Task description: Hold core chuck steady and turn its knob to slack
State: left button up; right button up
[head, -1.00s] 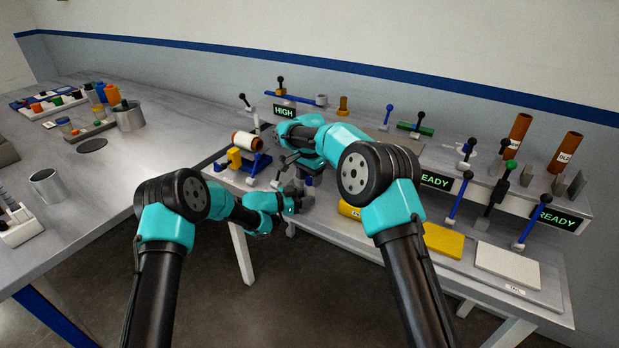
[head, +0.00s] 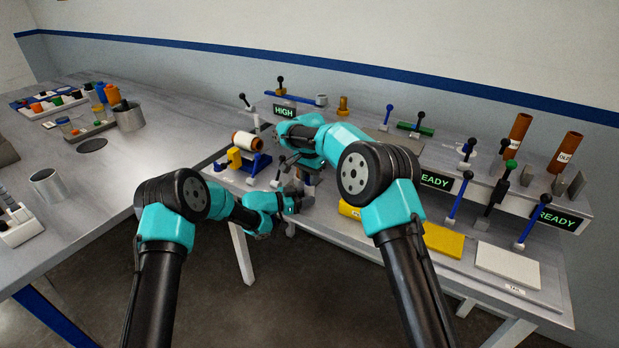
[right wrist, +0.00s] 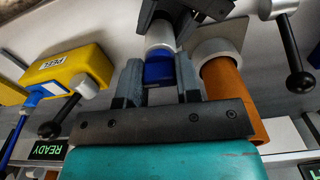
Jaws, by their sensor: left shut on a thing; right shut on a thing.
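The knob (right wrist: 158,72) is a blue block between the two grey fingers of my right gripper (right wrist: 159,84) in the right wrist view. A pale silver cylinder (right wrist: 160,38), seemingly the chuck body, adjoins it above. The dark jaws of my left gripper (right wrist: 187,12) are around or beside that cylinder's far end; the contact is partly hidden. In the head view my left gripper (head: 302,198) is low at the bench's front left edge. My right gripper (head: 303,168) is just above it, and the chuck is mostly hidden between them. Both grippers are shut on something.
An orange tube with a white ring (right wrist: 232,95) is close beside my right gripper. A white-and-orange roll (head: 245,140) sits on a blue stand to the left. The yellow PEEL block (right wrist: 70,72) and several black-knobbed levers are nearby. HIGH shows on a display (head: 284,112).

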jog(key=n, duration=0.4)
jog(key=shift+n, duration=0.4)
jog(key=n, duration=1.4)
jog(key=o, duration=0.9)
jog(key=shift+r, duration=0.1)
